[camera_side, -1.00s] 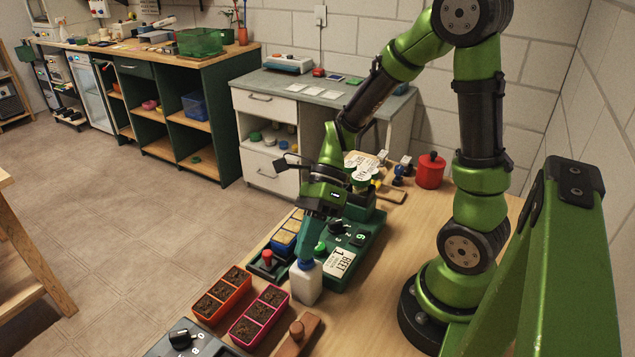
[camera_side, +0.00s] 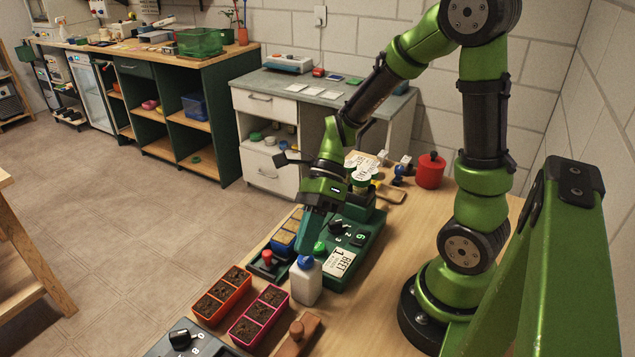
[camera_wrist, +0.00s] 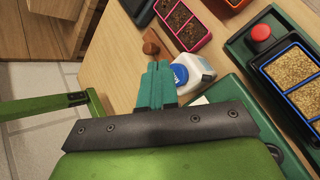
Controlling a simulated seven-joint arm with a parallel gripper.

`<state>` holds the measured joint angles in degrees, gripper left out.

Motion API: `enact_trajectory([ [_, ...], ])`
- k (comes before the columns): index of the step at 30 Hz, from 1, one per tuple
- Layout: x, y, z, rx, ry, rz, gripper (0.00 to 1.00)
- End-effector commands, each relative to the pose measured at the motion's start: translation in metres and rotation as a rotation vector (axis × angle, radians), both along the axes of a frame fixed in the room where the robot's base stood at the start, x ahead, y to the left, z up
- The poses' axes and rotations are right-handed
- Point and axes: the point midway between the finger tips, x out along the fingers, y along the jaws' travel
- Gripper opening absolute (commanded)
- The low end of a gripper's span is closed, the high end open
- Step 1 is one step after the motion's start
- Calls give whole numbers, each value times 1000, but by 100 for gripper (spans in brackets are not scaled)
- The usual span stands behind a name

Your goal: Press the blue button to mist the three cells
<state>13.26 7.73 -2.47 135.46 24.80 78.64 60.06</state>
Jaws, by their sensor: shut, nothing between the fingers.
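A white bottle (camera_side: 306,284) with a blue button-like cap (camera_side: 306,262) stands upright at the near side of the green panel. In the wrist view the blue cap (camera_wrist: 181,74) shows just right of my fingertips. My gripper (camera_side: 303,248) is shut and empty, its teal fingertips close above the cap in the side view. I cannot tell whether they touch it. The fingers also show in the wrist view (camera_wrist: 160,66). A pink-rimmed tray (camera_side: 243,331) and an orange-rimmed tray (camera_side: 207,318) hold three dark-soil cells each. A blue tray (camera_side: 281,246) holds tan grains.
A wooden block with a knob (camera_side: 297,332) lies in front. A red canister (camera_side: 430,171) stands farther back. Bare tabletop lies right of the bottle.

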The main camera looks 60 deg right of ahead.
Motion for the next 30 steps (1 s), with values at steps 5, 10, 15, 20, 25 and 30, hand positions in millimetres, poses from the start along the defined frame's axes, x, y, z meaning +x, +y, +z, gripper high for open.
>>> enact_trajectory([
  [5,1,0,14,-1,-5,1,0],
  [10,1,0,32,0,-5,0,0],
  [15,1,0,49,0,-4,0,0],
  [20,0,0,58,0,-3,0,0],
  [25,0,0,60,0,-1,1,0],
  [30,0,0,60,0,-1,1,0],
])
